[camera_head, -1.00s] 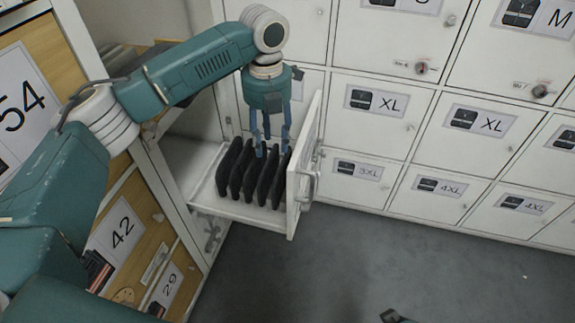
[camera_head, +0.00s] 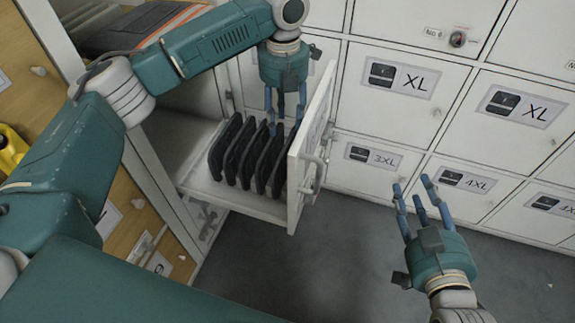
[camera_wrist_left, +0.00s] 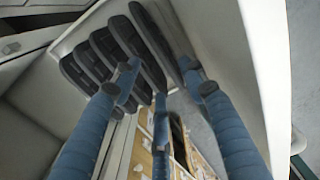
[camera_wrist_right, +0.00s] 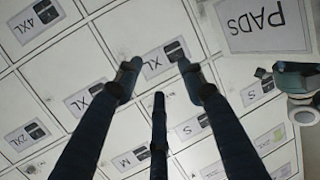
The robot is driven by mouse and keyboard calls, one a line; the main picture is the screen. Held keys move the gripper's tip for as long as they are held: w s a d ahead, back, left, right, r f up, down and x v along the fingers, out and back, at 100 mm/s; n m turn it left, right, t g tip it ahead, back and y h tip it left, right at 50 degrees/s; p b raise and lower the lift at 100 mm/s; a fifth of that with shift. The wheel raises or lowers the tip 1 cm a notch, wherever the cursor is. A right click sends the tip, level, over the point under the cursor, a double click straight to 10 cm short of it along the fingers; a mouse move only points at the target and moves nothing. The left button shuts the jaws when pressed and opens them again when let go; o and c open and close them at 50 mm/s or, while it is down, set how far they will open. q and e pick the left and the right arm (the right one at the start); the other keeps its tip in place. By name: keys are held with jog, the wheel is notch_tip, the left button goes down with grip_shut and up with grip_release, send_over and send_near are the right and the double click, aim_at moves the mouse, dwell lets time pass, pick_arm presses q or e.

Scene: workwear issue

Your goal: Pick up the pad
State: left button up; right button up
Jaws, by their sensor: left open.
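Several black pads (camera_head: 228,148) stand on edge in a row inside an open white drawer (camera_head: 243,203). My left gripper (camera_head: 284,125) points down over the right end of the row with its fingers spread. The left wrist view shows the open fingers (camera_wrist_left: 160,85) close to the pads (camera_wrist_left: 98,58), with one pad (camera_wrist_left: 186,75) beside the right finger. Whether any finger touches a pad, I cannot tell. My right gripper (camera_head: 418,192) is raised in front of the lockers, open and empty. The right wrist view shows nothing between its fingers (camera_wrist_right: 160,80).
White lockers (camera_head: 400,110) with size labels fill the back and right. The drawer's front panel (camera_head: 312,140) with its handle stands close right of the left gripper. A wooden cabinet (camera_head: 130,225) is at left. Grey floor (camera_head: 340,270) is clear in front.

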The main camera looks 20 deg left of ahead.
aim_at(285, 145)
pick_arm(q)
notch_tip(285, 145, down, 6)
jog(key=shift+r+b, duration=0.25)
jog(key=shift+b, duration=0.65)
jog(key=shift+f, duration=0.2)
notch_tip(285, 145, down, 5)
jog(key=shift+b, duration=1)
jog(key=shift+f, duration=0.1)
grip_shut()
pick_arm(e)
jog(key=s+r+t+y, duration=0.1)
jog(key=r+t, duration=0.4)
jog(key=r, duration=0.5)
jog(key=s+a+r+t+y, duration=0.1)
jog(key=s+r+t, duration=0.3)
jog(key=r, duration=0.6)
jog(key=shift+r+t+y, duration=0.4)
jog(key=shift+t+y, duration=0.3)
jog(key=shift+t, duration=0.1)
